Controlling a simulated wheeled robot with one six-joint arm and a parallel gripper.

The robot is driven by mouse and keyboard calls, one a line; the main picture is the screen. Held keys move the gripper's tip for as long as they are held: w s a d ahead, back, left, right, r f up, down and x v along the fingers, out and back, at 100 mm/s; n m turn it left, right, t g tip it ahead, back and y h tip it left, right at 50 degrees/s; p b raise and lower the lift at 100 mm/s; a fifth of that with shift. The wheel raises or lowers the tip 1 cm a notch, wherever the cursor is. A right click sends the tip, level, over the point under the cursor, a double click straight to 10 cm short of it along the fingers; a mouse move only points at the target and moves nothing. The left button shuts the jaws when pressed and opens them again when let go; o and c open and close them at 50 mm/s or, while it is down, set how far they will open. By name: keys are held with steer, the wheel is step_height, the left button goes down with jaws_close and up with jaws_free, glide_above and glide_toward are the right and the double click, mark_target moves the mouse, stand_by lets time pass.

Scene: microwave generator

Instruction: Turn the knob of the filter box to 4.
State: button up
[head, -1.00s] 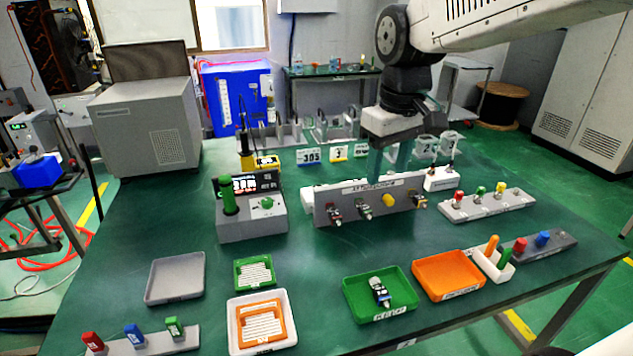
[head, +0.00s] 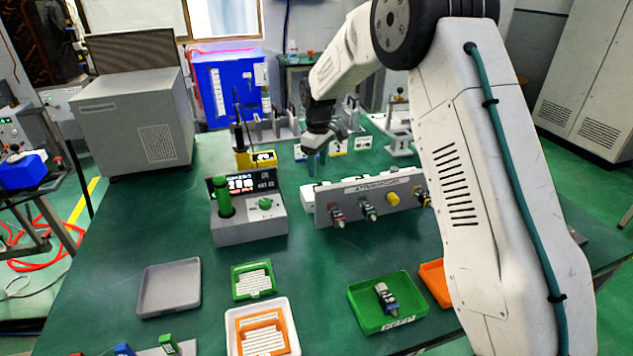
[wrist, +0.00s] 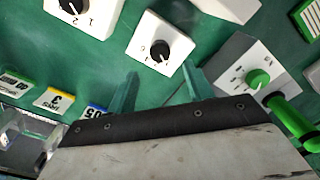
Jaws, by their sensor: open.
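Two white boxes with black knobs show in the wrist view. The nearer box (wrist: 142,42) has its black knob (wrist: 158,50) with a white pointer line; the marks around it are too small to read. The other box (wrist: 84,22) is at the upper left, its knob (wrist: 72,4) cut by the edge. I cannot tell which is the filter box. My gripper (wrist: 161,88) is open and empty, the nearer box lying beyond its fingertips in the picture. In the head view my gripper (head: 315,160) hangs above the table behind the attenuator panel.
A grey instrument (head: 248,225) with a green knob (head: 265,203) and green handle (head: 222,196) stands left of the panel (head: 360,208). Number cards (wrist: 55,99) lie near the gripper. A green tray (head: 362,316) holds a small part. My arm hides the table's right side.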

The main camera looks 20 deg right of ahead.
mark_target(318, 185)
step_height(318, 185, down, 7)
steer(key=shift+f, duration=0.1)
steer(key=shift+s, duration=0.1)
steer(key=c, duration=1)
